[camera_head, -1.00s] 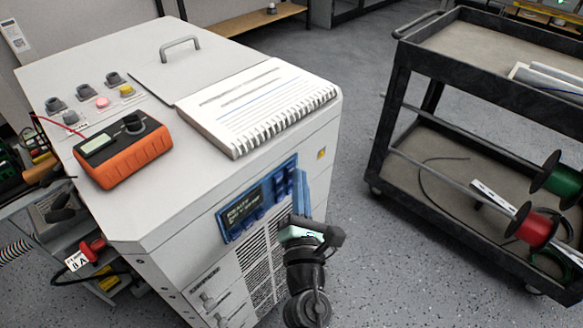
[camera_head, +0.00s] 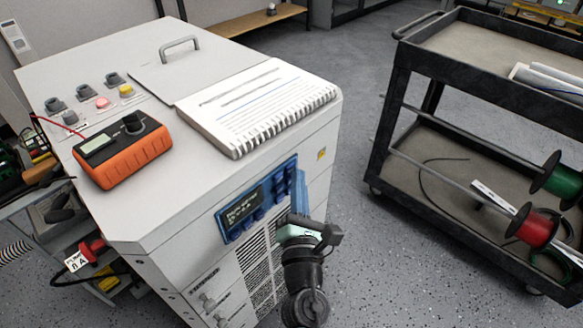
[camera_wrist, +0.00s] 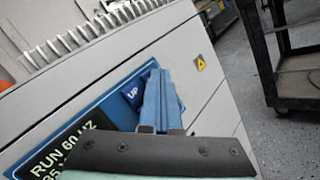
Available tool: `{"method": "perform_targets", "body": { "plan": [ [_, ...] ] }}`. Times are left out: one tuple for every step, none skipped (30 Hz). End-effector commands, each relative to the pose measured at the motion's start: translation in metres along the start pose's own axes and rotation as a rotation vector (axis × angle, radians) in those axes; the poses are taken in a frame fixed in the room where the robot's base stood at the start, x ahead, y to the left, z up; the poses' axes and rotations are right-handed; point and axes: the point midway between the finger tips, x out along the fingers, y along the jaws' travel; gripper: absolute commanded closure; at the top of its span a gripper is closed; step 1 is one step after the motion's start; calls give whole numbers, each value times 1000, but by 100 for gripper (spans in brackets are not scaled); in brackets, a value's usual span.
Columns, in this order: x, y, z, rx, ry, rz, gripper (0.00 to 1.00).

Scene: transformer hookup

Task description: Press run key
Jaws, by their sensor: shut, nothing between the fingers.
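The blue control panel (camera_head: 241,216) is on the front face of the grey cabinet. Its dark display (camera_wrist: 62,151) reads "RUN 60 HZ" on the top line in the wrist view, with a second line partly cut off. A blue key marked "UP" (camera_wrist: 134,94) shows left of my fingers. My gripper (camera_head: 297,180) is shut and empty, with its blue fingers at the panel's right-hand keys; it also shows in the wrist view (camera_wrist: 158,78). The fingers cover part of the key area. I cannot make out the run key or whether a fingertip touches it.
A spiral notebook (camera_head: 258,105) and an orange meter (camera_head: 122,150) lie on the cabinet top (camera_head: 205,60). A vented grille (camera_head: 262,262) is below the panel. A black cart (camera_head: 385,125) with wire spools stands at the right, with open floor between.

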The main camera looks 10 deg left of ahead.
Motion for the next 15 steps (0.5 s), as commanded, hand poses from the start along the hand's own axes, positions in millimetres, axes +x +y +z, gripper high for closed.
{"method": "perform_targets", "body": {
  "plan": [
    [-2, -1, 1, 0, 1, 0, 100],
    [-3, -2, 2, 0, 1, -1, 100],
    [-5, -3, 3, 0, 1, -2, 100],
    [-6, -4, 4, 0, 1, -2, 100],
    [-7, -5, 5, 0, 1, -2, 100],
    [-8, -6, 6, 0, 1, -1, 100],
    [-9, -6, 6, 0, 1, -1, 100],
    [-9, -6, 6, 0, 1, 0, 100],
    [-9, -6, 6, 0, 1, 0, 100],
    [-10, -6, 6, 0, 0, 0, 100],
    [-9, -6, 6, 0, 0, 0, 100],
    [-9, -6, 6, 0, 0, 0, 100],
    [-9, -6, 6, 0, 0, 0, 100],
    [-9, -7, 6, 0, 0, 0, 100],
    [-9, -6, 6, 0, 0, 0, 100]
  ]
}}
